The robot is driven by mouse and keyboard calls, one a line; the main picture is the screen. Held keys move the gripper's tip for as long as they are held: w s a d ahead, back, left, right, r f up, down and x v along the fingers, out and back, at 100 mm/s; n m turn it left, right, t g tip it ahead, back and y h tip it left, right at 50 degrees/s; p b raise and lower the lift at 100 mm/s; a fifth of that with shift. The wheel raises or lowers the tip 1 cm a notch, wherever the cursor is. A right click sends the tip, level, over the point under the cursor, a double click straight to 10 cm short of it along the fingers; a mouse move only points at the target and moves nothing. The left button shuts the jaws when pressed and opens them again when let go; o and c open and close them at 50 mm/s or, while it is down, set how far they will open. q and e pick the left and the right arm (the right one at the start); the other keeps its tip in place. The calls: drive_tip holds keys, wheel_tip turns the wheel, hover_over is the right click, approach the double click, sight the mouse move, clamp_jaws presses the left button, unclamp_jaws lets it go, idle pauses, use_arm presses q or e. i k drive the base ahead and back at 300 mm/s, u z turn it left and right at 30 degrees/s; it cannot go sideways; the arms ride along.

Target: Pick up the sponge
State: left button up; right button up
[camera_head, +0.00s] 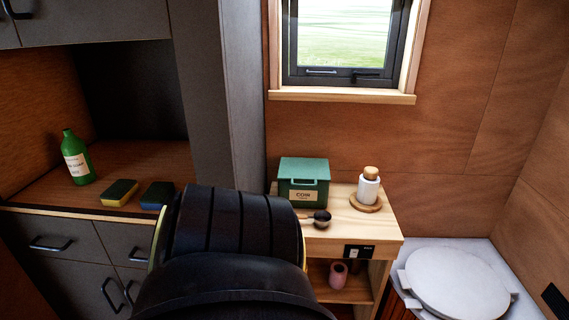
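A green bottle (75,158) stands left of the sponge. Grey drawers (50,243) lie below the counter; a grey panel (215,90) rises right. A wooden shelf unit (345,224) bears a green box (303,183), a scoop (320,217) and a white jar (369,189).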

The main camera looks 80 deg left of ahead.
sight(122, 190)
drive_tip(key=u, duration=5.15)
drive_tip(key=i, duration=2.3)
drive_tip(key=z, duration=2.2)
